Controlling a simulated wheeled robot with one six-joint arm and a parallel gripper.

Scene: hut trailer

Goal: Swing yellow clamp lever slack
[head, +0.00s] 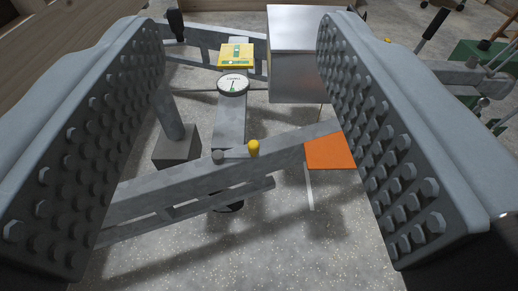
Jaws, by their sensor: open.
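A small yellow knob (253,148) stands on the grey beam (285,155) near the middle of the view. A short dark bar beside it runs left to a round grey boss (217,157); I take this for the clamp lever, but whether it is tight or slack I cannot tell. My gripper (241,75) is open, its two studded jaws far apart at left and right. The knob shows in the gap between them, and nothing is held. The jaws hide both ends of the beam.
A round dial (232,85) and a yellow box with a level (236,55) sit behind the beam. An orange plate (330,151) lies at its right. A grey metal block (308,70) stands behind. Green machinery (478,55) is far right. The speckled floor in front is clear.

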